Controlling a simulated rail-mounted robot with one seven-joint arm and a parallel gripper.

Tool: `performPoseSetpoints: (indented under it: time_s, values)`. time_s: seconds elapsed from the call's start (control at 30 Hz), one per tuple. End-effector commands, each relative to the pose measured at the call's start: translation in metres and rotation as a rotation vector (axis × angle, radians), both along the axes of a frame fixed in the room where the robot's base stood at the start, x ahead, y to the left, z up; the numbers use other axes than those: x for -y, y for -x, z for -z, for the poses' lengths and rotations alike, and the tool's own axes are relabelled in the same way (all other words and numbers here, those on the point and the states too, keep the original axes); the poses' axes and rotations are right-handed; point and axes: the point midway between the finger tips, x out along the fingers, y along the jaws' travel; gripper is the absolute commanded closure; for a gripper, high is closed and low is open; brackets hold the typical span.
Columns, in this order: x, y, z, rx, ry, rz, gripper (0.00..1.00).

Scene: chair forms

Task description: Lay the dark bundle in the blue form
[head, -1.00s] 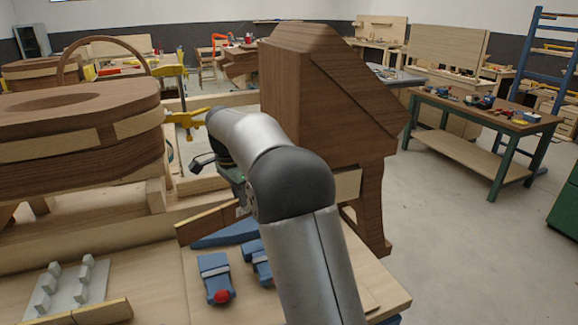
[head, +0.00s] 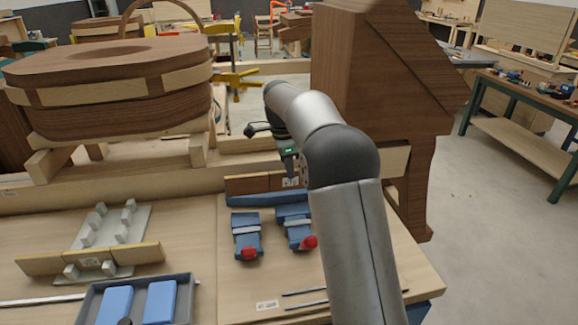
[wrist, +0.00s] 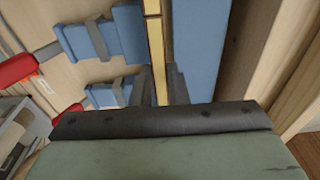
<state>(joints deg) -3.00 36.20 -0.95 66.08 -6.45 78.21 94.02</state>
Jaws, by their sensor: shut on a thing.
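The blue form has a long blue bar (head: 258,200) and two blue clamps (head: 246,236) with red handles in front of it. The bar also shows in the wrist view (wrist: 197,45), right of the clamps (wrist: 110,36). The dark bundle (head: 250,183), a brown strip with pale edges, appears just above the bar in the head view. In the wrist view the bundle (wrist: 154,40) is seen edge-on, over the gap between clamps and bar. My gripper (wrist: 161,85) is shut on it. I cannot tell whether the bundle touches the form; my arm hides its right end.
A white form (head: 118,226) with a pale-and-brown strip (head: 90,261) stands left. A grey tray (head: 185,285) with blue blocks is at the front. A big wooden form (head: 110,85) and a dark wooden block (head: 350,70) stand behind. The bench between tray and clamps is clear.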

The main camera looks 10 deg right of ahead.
Motion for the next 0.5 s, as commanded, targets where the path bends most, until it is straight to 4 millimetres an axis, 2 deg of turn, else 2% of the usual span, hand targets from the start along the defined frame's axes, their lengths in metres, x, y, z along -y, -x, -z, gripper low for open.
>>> performPoseSetpoints:
  time_s: [0.03, 0.5]
  values:
    - [0.000, 0.000, 0.010, 0.001, 0.000, 0.000, 1.00]
    - [0.000, 0.000, 0.055, 0.002, 0.001, -0.001, 1.00]
